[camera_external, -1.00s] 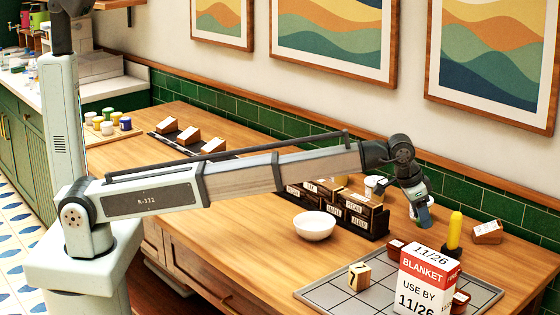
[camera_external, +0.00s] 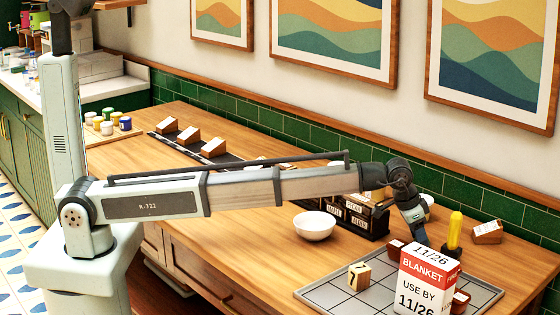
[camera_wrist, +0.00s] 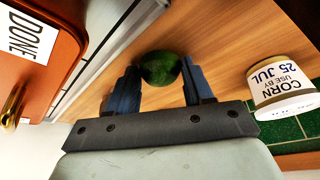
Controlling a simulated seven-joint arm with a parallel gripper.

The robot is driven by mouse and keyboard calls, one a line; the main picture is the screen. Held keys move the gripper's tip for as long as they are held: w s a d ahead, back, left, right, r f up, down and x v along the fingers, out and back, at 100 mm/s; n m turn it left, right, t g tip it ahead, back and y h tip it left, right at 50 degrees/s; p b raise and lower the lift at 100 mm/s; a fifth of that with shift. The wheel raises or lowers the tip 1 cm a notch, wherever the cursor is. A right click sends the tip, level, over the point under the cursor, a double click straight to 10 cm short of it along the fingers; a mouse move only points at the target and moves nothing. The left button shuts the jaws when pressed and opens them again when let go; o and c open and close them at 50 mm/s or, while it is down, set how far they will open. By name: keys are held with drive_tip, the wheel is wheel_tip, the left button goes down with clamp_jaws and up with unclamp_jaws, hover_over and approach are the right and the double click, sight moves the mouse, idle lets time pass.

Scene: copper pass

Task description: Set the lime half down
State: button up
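The lime half (camera_wrist: 160,68) shows its dark green rounded skin in the wrist view, between the two blue fingers of my gripper (camera_wrist: 162,84). The fingers touch it on both sides, so my gripper is shut on it. Wooden counter shows around the lime; the gap beneath it cannot be told. In the external view my gripper (camera_external: 419,236) points down just behind the blanket box (camera_external: 428,283), and the lime half cannot be made out there.
A grey gridded mat (camera_external: 335,290) holds a numbered block (camera_external: 359,275). A yellow bottle (camera_external: 455,231), white bowl (camera_external: 314,226) and label rack (camera_external: 345,222) stand nearby.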

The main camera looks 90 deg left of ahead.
drive_tip(key=o, duration=0.4)
drive_tip(key=v, duration=1.2)
drive_tip(key=shift+r, duration=0.15)
